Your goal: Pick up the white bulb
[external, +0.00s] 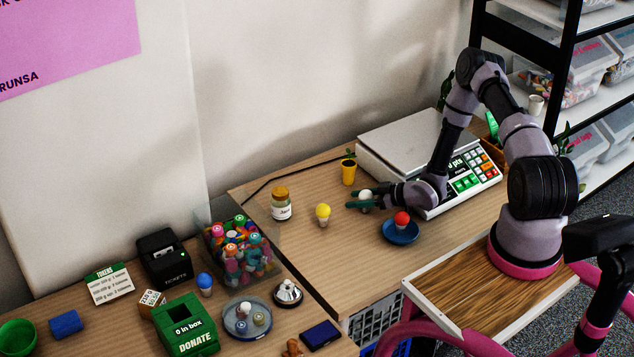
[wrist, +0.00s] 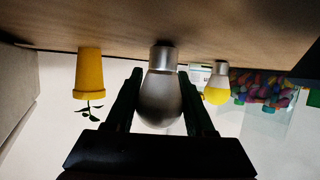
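The white bulb (external: 366,196) is between the two dark green fingers of my gripper (external: 358,199) in the external view, beside the scale. In the wrist view, which is upside down, the bulb (wrist: 161,95) looks grey and fills the space between the fingers (wrist: 161,78). Its metal base meets the tabletop or is very close to it. One finger is on each side, very near the bulb's widest part. I cannot tell whether the fingers press on it.
A yellow bulb (external: 323,214) and a jar (external: 281,204) stand left of my gripper. A yellow plant pot (external: 349,171) is behind it. A red bulb (external: 402,219) sits on a blue dish (external: 402,234) in front. The scale (external: 408,142) is close on the right.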

